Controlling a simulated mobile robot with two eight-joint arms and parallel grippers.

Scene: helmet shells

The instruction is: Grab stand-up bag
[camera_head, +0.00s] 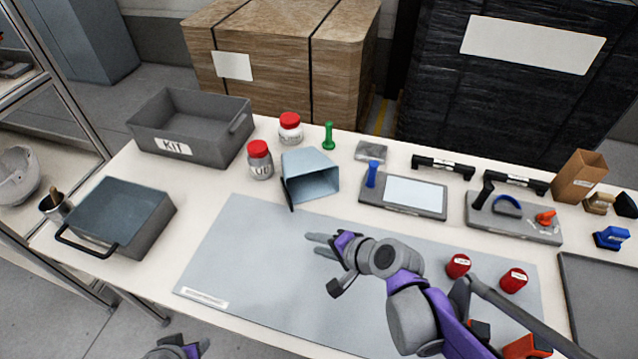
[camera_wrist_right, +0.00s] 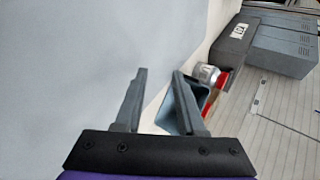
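An upright, open-topped brown bag (camera_head: 578,175) stands at the far right of the table and looks like the stand-up bag. It does not show in the right wrist view. My right gripper (camera_head: 313,243) is over the grey mat, well left of the bag. Its two fingers are apart with nothing between them, as the right wrist view also shows (camera_wrist_right: 160,80). My left gripper (camera_head: 178,350) is only partly in view at the bottom edge, and its fingers cannot be made out.
A blue-grey open container (camera_head: 310,178) lies beyond my right gripper, beside white jars with red lids (camera_head: 260,160). A grey KIT bin (camera_head: 190,125) and a handled box (camera_head: 120,215) are at left. Tool trays (camera_head: 403,194) and two red cans (camera_head: 458,265) are at right. The mat's left half (camera_head: 240,250) is clear.

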